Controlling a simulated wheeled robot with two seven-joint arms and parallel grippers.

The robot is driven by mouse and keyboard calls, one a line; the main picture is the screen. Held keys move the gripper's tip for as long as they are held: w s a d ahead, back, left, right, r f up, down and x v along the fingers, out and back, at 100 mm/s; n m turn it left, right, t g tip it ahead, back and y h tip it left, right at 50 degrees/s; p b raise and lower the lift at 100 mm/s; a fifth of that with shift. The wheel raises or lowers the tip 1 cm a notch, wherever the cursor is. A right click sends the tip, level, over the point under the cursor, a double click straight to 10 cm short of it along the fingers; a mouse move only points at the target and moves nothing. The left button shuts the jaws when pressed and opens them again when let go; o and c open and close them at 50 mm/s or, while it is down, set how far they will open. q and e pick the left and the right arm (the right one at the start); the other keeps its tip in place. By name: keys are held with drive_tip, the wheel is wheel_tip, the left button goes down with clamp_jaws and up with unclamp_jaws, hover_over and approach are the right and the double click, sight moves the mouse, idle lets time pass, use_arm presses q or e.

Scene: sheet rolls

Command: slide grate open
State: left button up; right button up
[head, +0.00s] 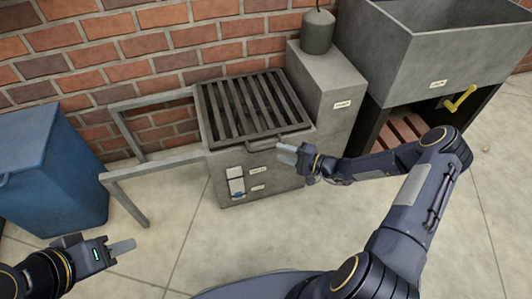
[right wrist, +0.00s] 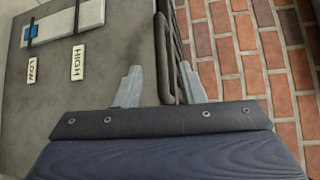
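The dark slatted grate (head: 243,104) lies flat on top of the grey box (head: 222,165). Its bar handle (head: 279,143) sticks out at the front edge and also shows in the right wrist view (right wrist: 162,58). My right gripper (head: 287,153) is at the handle. In the right wrist view its fingers (right wrist: 160,88) are apart, with the handle bar between them, nearer the right finger; whether they touch is unclear. My left gripper (head: 122,247) is low at the left, away from the box, empty; its finger gap is not visible.
Two grey rails on a leg frame (head: 150,165) run left from the box. A blue bin (head: 50,165) stands further left. A taller grey block (head: 325,95) with a cylinder and a large grey trough (head: 435,60) stand right. Brick wall behind; open floor in front.

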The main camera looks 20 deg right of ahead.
sight(266, 148)
drive_tip(key=shift+b+x, duration=0.8)
drive_tip(key=shift+x, duration=2.75)
drive_tip(key=shift+s+a+r, duration=0.1)
clamp_jaws()
